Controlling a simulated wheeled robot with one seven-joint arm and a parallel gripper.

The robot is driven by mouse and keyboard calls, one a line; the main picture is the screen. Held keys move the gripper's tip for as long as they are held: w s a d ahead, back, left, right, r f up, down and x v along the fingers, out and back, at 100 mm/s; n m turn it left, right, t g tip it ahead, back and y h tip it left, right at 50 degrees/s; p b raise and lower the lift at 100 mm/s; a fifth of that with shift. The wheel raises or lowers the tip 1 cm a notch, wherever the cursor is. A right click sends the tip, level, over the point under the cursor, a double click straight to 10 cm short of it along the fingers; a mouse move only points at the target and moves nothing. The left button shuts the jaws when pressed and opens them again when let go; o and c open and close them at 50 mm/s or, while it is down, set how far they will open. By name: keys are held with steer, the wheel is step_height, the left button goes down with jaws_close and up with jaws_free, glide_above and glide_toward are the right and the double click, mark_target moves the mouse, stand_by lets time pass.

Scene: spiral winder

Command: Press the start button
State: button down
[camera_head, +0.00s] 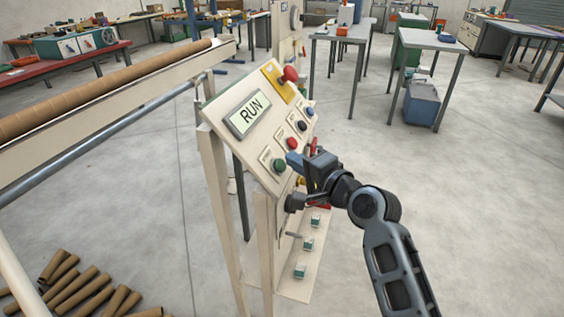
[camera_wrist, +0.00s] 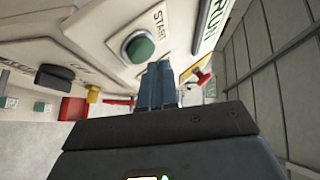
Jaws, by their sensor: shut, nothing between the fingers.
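The green start button (camera_wrist: 139,50) sits in a grey ring under the label START in the wrist view. In the head view the green button (camera_head: 279,165) is the lowest of a slanted row on the cream control panel (camera_head: 216,107). The panel's display (camera_head: 249,114) reads RUN. My gripper (camera_head: 291,160) has its blue fingers shut and empty, just right of the green button. In the wrist view the fingertips (camera_wrist: 160,66) are close to the button's lower right edge. I cannot tell whether they touch the panel.
A red button (camera_head: 292,143), a black knob (camera_head: 302,125) and a blue button (camera_head: 310,111) are farther along the row. A red mushroom button (camera_head: 289,74) stands on a yellow plate at the panel's top. Open floor lies to the right.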

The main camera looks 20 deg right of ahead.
steer(key=shift+s+d+r, duration=0.1)
steer(key=shift+r, duration=0.05)
steer(key=s+d+r+p, duration=0.2)
steer(key=d+r, duration=0.1)
steer(key=shift+s, duration=0.1)
stand_by(0.6)
stand_by(0.6)
steer(key=s+f+n+h, duration=0.1)
steer(key=s+f, duration=0.3)
steer(key=s, duration=0.4)
steer(key=s+f+n+g+h, duration=0.15)
steer(key=s+f, duration=0.25)
steer(key=s, duration=0.4)
steer(key=s+f+n+t+h, duration=0.15)
steer(key=s+f, duration=0.25)
steer(key=s, duration=0.4)
steer(key=s+r+n, duration=0.4)
steer(key=s, duration=0.8)
steer(key=s+a+r+n+g+h, duration=0.1)
steer(key=s+r+n, duration=0.3)
steer(key=s, duration=0.8)
steer(key=shift+r+n, duration=0.35)
steer(key=shift+n, duration=0.25)
steer(key=shift+s+a, duration=0.1)
